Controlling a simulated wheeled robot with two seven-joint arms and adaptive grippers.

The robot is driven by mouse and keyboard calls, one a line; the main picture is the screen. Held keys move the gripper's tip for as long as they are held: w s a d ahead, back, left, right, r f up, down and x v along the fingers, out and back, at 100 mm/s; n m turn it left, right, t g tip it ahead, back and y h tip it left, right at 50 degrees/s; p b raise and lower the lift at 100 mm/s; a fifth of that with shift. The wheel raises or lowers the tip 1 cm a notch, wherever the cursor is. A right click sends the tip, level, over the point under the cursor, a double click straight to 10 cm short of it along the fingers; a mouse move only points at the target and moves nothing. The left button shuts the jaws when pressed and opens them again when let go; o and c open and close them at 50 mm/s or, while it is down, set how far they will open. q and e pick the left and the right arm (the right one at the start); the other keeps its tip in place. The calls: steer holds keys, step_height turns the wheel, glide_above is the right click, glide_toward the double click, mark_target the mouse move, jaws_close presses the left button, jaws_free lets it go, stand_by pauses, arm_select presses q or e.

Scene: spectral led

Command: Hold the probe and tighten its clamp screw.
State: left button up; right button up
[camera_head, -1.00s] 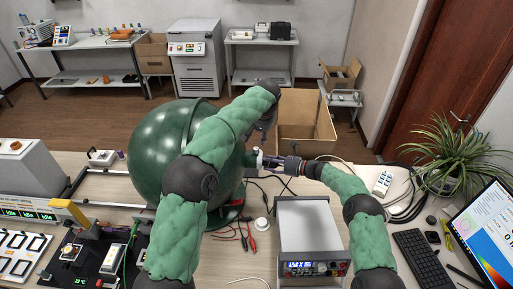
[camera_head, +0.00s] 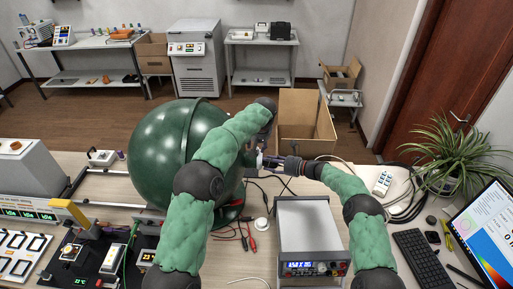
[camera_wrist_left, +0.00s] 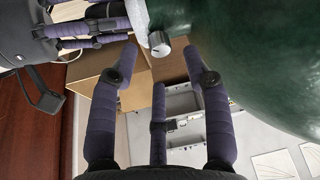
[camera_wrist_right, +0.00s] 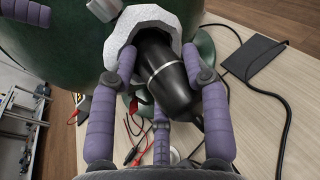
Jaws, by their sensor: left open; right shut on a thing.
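The black probe (camera_wrist_right: 165,72) with a silver ring sits at the white collar (camera_wrist_right: 150,20) of the big green sphere (camera_head: 165,150). My right gripper (camera_wrist_right: 160,75) is shut around the probe; in the head view it (camera_head: 272,163) reaches in from the right. The silver clamp screw knob (camera_wrist_left: 159,44) shows beside the sphere in the left wrist view. My left gripper (camera_wrist_left: 160,65) is open, its three fingers spread, with the knob just beyond the fingertips and apparently apart from them. In the head view the left arm partly covers the sphere, and its fingertips are hard to make out.
A power supply box (camera_head: 308,225) stands on the bench below my right gripper. Red and black cables (camera_head: 245,238) lie beside the sphere. An open cardboard box (camera_head: 305,130) stands behind the bench. A plant (camera_head: 445,155) and keyboard (camera_head: 420,258) are at the right.

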arm_select(q)
steer(key=shift+x, duration=1.85)
jaws_close()
